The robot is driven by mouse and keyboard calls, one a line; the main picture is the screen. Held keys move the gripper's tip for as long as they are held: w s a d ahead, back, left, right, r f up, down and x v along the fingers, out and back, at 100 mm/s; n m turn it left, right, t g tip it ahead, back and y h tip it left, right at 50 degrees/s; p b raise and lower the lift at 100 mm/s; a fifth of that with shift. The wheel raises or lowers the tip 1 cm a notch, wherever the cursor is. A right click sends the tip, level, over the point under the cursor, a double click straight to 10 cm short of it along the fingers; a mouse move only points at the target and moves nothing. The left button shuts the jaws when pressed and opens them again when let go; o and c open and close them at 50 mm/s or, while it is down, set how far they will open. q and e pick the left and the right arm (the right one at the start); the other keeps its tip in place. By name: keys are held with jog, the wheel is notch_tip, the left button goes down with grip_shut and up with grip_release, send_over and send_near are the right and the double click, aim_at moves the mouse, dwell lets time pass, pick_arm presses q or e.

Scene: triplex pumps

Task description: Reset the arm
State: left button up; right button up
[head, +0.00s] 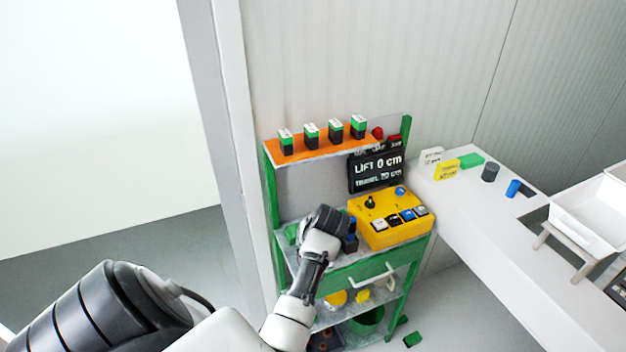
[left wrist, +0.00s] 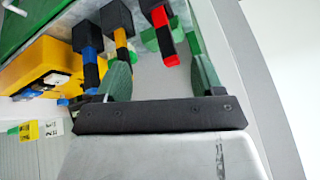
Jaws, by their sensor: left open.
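My left arm comes in from the lower left in the head view and ends in a dark wrist (head: 325,219) over the work surface of the green cart (head: 374,268). In the left wrist view my left gripper (left wrist: 158,72) is open, with its two green fingers apart. Several black blocky items with blue (left wrist: 91,68), yellow (left wrist: 122,42) and red (left wrist: 166,46) parts show beyond and between the fingers. I cannot tell whether a finger touches any of them. Nothing is clearly held. The fingertips are hard to make out in the head view.
A yellow control box (head: 388,232) sits right of the wrist, below a black display (head: 375,171) reading "LIFT 0 cm". Several green-and-black blocks stand on the orange shelf (head: 322,147). A white bench (head: 507,262) with a white bin (head: 590,219) lies right. Floor at left is clear.

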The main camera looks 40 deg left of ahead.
dwell(0.6)
pick_arm(q)
jog(key=s+d+f+m+h+b, duration=0.1)
jog(key=s+d+f+m+b, duration=0.25)
jog(key=f, duration=0.85)
jog(key=s+d+f+m+h+b, duration=0.15)
jog(key=s+d+f, duration=0.3)
jog(key=f, duration=0.65)
jog(key=s+d+f+m+h+b, duration=0.1)
jog(key=s+d+f+m+b, duration=0.25)
jog(key=f, duration=0.85)
jog(key=s+d+f+m+b, duration=0.1)
jog(key=s+d+f+b, duration=0.1)
jog(key=s+f, duration=0.4)
jog(key=s+d+f+m+g+h+b, duration=0.1)
jog(key=s+f, duration=0.5)
jog(key=s, duration=0.7)
jog(key=s+d+f+m+h+b, duration=0.1)
jog(key=s+d+f+b, duration=0.2)
jog(key=s+f, duration=0.3)
jog(key=s+d, duration=0.1)
jog(key=s, duration=0.3)
jog(key=shift+s+d+f, duration=0.25)
jog(key=shift+s, duration=0.05)
jog(key=shift+w, duration=0.1)
jog(key=shift+c, duration=0.3)
